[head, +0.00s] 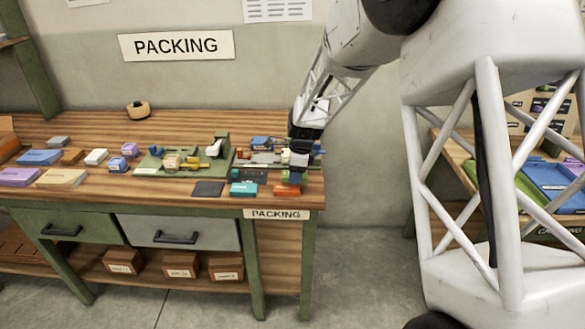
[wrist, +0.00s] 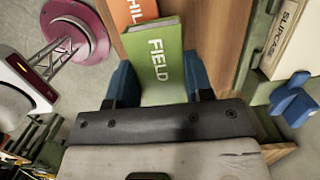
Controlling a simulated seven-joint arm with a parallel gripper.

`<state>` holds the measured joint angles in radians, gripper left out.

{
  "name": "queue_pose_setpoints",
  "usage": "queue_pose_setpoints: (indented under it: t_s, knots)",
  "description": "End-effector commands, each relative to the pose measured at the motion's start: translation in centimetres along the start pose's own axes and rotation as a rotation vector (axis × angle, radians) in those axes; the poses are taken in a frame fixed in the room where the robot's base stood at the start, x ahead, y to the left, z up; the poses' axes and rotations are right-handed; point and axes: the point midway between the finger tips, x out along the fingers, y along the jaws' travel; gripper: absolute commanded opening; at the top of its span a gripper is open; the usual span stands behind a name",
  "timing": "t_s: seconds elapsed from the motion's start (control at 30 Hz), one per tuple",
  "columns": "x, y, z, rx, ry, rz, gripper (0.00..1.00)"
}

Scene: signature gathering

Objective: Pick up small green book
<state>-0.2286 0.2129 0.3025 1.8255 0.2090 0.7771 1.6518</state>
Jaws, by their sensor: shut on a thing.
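In the wrist view, a small green book (wrist: 158,50) with "FIELD" on its cover lies between the two blue fingers of my gripper (wrist: 160,82). The fingers are shut on its sides. The book's near end is hidden by the gripper body. In the head view, my gripper (head: 297,160) is low over the right end of the packing table (head: 110,186).
An orange book (wrist: 138,8) lies just beyond the green one. In the head view, an orange block (head: 287,190) and a teal block (head: 243,189) are close to the gripper. Several coloured items crowd the table's left and middle. The floor is clear to the right.

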Motion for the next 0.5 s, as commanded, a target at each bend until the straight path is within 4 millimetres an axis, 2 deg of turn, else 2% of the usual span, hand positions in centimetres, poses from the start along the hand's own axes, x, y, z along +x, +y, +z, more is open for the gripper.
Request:
queue_pose_setpoints:
  t_s: [0.2,0.5]
  knots:
    - [-0.5,3.5,-0.8,0.000,0.000,0.000,0.24]
    - [-1.0,7.4,-1.8,0.001,0.000,0.000,0.24]
